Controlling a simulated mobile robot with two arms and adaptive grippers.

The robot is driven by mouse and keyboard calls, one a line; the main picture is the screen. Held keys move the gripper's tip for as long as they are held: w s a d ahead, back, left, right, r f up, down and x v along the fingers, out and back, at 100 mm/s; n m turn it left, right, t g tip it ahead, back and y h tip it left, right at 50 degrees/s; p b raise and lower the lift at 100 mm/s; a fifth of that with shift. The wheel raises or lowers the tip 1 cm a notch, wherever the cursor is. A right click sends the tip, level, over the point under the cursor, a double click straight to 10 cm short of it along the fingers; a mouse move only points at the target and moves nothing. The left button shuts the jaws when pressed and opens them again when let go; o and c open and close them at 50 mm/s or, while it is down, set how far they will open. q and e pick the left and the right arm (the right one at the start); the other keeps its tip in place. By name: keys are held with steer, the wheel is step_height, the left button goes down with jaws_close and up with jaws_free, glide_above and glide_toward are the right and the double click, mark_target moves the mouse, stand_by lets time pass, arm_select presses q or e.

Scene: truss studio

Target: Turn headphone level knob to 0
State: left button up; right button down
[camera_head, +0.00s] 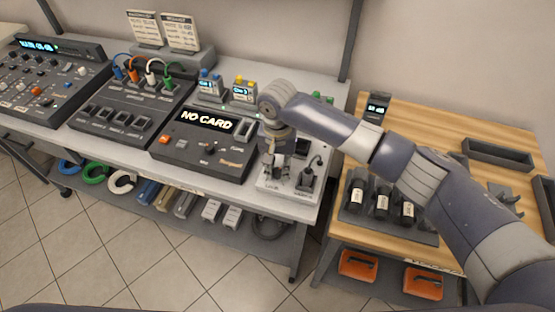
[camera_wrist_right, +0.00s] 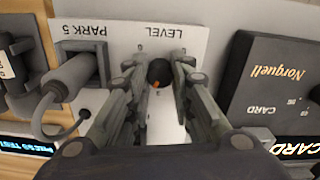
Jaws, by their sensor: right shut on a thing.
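The headphone level knob (camera_wrist_right: 159,72) is a small dark round knob with an orange mark, on a white plate (camera_wrist_right: 146,31) lettered LEVEL, in the right wrist view. The orange mark faces the lower side of the knob in that view; small digits around it are too blurred to read surely. My right gripper (camera_wrist_right: 160,80) has a finger on either side of the knob and is shut on it. In the head view my right gripper (camera_head: 272,170) points down at the white panel (camera_head: 283,187) on the bench's right end, hiding the knob. My left gripper is not in view.
A dark NO CARD console (camera_head: 204,147) stands close to the left of the gripper. A plug with a cable (camera_wrist_right: 70,84) sits close on the other side, marked PARK 5. A wooden table (camera_head: 440,125) with a rack of black cylinders (camera_head: 382,204) stands at the right.

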steer(key=n+p, duration=0.2)
steer(key=n, duration=0.1)
steer(key=shift+r, duration=0.25)
steer(key=n+p, duration=0.2)
steer(key=n, duration=0.1)
steer(key=shift+f+n+p, duration=0.1)
steer(key=shift+n+p, duration=0.2)
steer(key=shift+p, duration=0.05)
steer(key=n+p, duration=0.1)
steer(key=n, duration=0.2)
steer(key=shift+n, duration=0.3)
steer(key=n+p, duration=0.1)
steer(key=n, duration=0.3)
steer(key=shift+f+p, duration=0.1)
steer(key=shift+p, duration=0.25)
steer(key=n, duration=0.8)
steer(key=shift+n, duration=0.3)
steer(key=n, duration=0.4)
steer(key=shift+n, duration=0.3)
steer(key=shift+n+b, duration=0.4)
steer(key=shift+n, duration=1.9)
